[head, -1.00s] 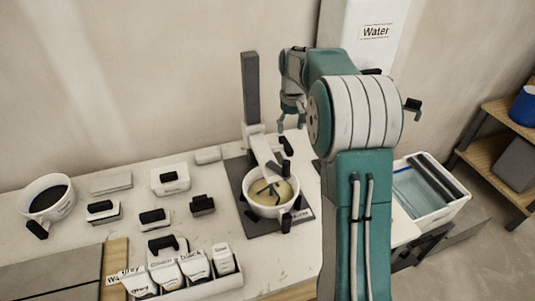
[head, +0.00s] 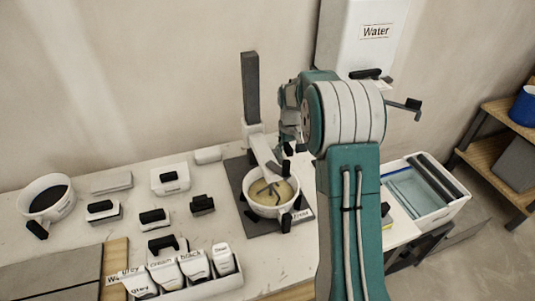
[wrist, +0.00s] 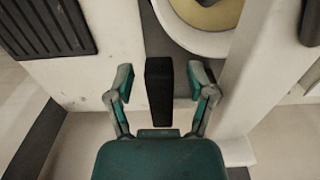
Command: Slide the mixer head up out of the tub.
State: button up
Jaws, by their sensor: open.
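The white mixer head (head: 261,148) sits low on its dark upright post (head: 250,88), with its whisk down in the white tub (head: 268,212). The tub holds pale yellow mix; its rim also shows at the top of the wrist view (wrist: 205,43). A black handle (wrist: 158,92), which looks like the mixer head's, stands between my gripper's fingers in the wrist view. My gripper (wrist: 160,78) is open, one finger on each side with gaps showing. In the head view my gripper (head: 289,128) is beside the mixer head, its fingertips mostly hidden.
A white water tank (head: 358,45) is on the wall behind my arm. Several black-handled tools, a pot (head: 48,205) and a rack of labelled bags (head: 180,270) occupy the left bench.

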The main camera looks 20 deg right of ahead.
grip_shut()
notch_tip(320, 180, up, 19)
jog(key=shift+f, duration=0.15)
jog(key=shift+c, duration=2.4)
grip_release()
jog(key=shift+r, duration=0.2)
jog(key=o, duration=0.6)
jog(key=shift+f, duration=0.1)
jog(key=shift+o, duration=0.2)
notch_tip(320, 180, up, 7)
